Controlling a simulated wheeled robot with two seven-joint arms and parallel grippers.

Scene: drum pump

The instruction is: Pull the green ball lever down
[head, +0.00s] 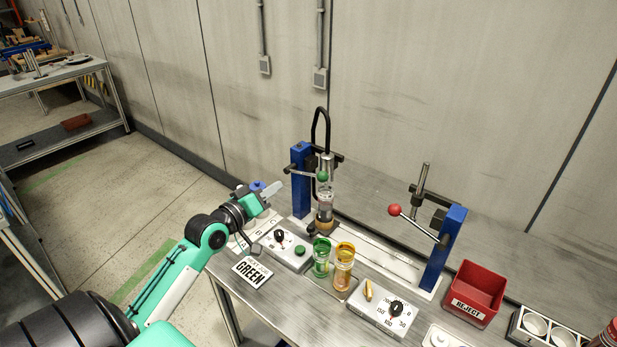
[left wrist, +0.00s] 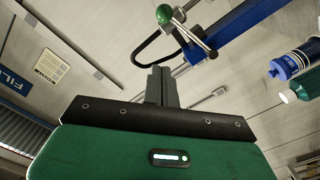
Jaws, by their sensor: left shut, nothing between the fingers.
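The green ball (head: 323,176) sits on the end of a metal lever (head: 303,173) that reaches out from the left blue post (head: 300,185). The lever looks close to level. In the left wrist view the green ball (left wrist: 164,14) and its lever (left wrist: 190,34) appear beyond the fingertips, a little to the right. My left gripper (head: 277,188) is left of the left post, apart from the ball. Its fingers (left wrist: 161,72) are shut with nothing between them. My right gripper is not in view.
A red ball lever (head: 394,210) is on the right blue post (head: 443,250). On the bench are a GREEN sign (head: 252,272), two dial boxes (head: 383,313), green (head: 321,258) and orange (head: 344,267) cups, and a red REJECT bin (head: 478,287). A black hose (head: 320,112) arches above the pump.

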